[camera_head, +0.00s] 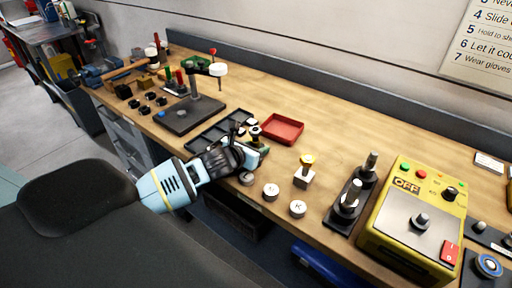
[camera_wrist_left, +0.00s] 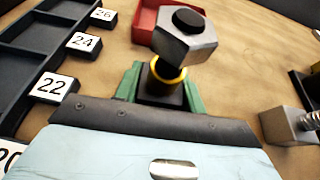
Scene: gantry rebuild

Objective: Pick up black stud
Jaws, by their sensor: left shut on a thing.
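My left gripper (camera_head: 248,152) is low over the front part of the bench, beside the numbered tray. In the left wrist view its green fingertips (camera_wrist_left: 160,88) are shut around a dark piece with a yellow ring. A grey hex body with a black round top (camera_wrist_left: 187,30), which looks like the black stud, stands out beyond the ring. In the head view the stud (camera_head: 255,131) is small and partly hidden by the gripper. I cannot tell whether it touches the bench. My right gripper is not in view.
A red tray (camera_head: 282,129) lies just beyond the gripper. The black numbered tray (camera_wrist_left: 38,45) is at its left.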

